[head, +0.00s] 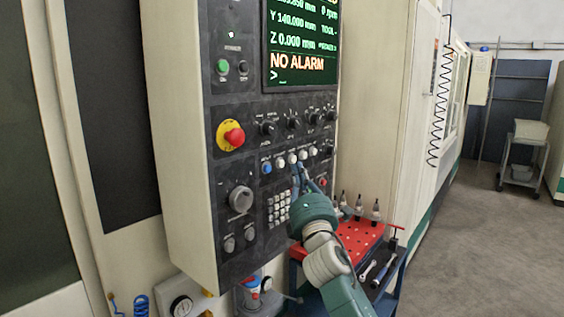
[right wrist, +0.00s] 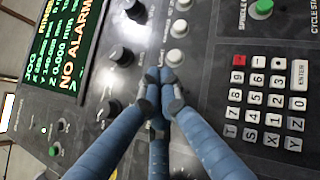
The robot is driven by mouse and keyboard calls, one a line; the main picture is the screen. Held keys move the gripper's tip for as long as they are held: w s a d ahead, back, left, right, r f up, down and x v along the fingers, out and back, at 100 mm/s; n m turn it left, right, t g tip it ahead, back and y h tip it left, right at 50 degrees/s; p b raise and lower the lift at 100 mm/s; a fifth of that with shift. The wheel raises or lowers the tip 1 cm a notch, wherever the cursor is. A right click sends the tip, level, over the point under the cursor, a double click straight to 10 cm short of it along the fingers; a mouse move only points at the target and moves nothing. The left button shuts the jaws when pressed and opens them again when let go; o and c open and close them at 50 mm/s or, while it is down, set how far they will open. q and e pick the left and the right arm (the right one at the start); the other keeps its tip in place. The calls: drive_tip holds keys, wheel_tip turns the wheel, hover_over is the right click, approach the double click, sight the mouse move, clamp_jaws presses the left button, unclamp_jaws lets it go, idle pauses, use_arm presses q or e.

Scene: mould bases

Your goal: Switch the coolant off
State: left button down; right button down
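The machine's control panel (head: 258,120) holds a row of push buttons, a blue button (head: 266,168) at its left end and several white buttons (head: 292,158) to its right. I cannot read which label is the coolant's. My right gripper (head: 298,168) is in front of this row, just below the white buttons. In the right wrist view its blue fingers (right wrist: 162,82) meet at the tips with nothing between them. A white button (right wrist: 175,57) shows right beside the tips; I cannot tell whether they touch. Part of the row is hidden by the fingers. My left gripper is not in view.
The screen (head: 300,45) above reads NO ALARM. A red emergency stop (head: 233,135), black knobs (head: 268,128) and a keypad (head: 278,208) surround the row. A red-topped tool cart (head: 352,240) stands below right. The floor (head: 480,240) farther right is clear.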

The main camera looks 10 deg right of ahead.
drive_tip(key=s+d+p, duration=0.1)
drive_tip(key=s+d, duration=0.1)
drive_tip(key=shift+s, duration=0.35)
idle(0.4)
